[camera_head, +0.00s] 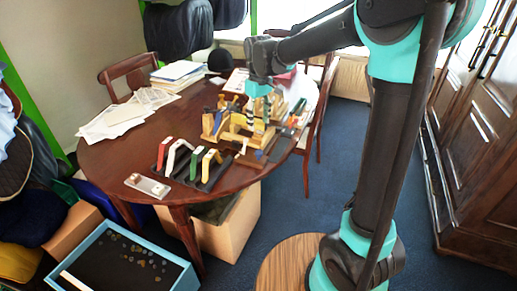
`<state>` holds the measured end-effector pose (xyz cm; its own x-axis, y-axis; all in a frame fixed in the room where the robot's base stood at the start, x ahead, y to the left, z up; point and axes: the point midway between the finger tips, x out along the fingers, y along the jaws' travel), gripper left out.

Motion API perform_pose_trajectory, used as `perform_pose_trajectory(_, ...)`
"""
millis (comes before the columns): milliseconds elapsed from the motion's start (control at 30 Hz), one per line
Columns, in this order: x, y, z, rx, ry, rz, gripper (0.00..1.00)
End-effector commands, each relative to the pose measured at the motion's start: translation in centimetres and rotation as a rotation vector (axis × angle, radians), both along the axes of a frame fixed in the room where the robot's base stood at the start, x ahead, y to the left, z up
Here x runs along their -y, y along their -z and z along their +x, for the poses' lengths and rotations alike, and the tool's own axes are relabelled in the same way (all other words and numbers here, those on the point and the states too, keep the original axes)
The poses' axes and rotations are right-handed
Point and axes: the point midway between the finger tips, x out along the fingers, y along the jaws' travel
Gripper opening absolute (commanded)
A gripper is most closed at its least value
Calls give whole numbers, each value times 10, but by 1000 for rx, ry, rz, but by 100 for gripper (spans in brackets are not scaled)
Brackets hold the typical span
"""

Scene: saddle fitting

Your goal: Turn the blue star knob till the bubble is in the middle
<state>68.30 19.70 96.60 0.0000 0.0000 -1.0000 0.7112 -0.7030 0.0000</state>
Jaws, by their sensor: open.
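A yellow wooden fixture (213,127) with blocks and coloured parts stands on the dark round table, right of its middle. My gripper (260,101) hangs from the arm above the fixture's back part; its fingers are small and hard to tell from the wood, and nothing shows held in it. Small blue parts show among the fixture's pieces, but I cannot tell which is the blue star knob. I cannot make out the bubble at this size. The gripper's contact with the fixture cannot be told.
A dark rack (203,182) with red, white, green and yellow pieces stands at the table's front. A pale flat object (147,186) lies left of it. Papers (117,114) cover the table's left. A blue-rimmed tray (187,278) is below. Chairs stand around; a wooden cabinet (470,150) is right.

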Motion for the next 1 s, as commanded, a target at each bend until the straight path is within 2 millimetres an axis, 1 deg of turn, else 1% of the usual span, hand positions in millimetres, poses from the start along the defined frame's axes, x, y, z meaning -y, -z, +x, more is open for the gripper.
perform_pose_trajectory(33, 0, 11, 0, 0, 0, 0, 49)
perform_pose_trajectory(100, 0, 25, 0, 0, 0, 0, 49)
perform_pose_trajectory(400, 0, 84, 0, 0, 0, 0, 49)
perform_pose_trajectory(600, 0, 116, 0, 0, 0, 0, 49)
perform_pose_trajectory(700, 0, 125, 0, 0, 0, 0, 49)
perform_pose_trajectory(800, 0, 131, 0, 0, 0, 0, 49)
perform_pose_trajectory(1000, 0, 133, 0, 0, 0, 0, 49)
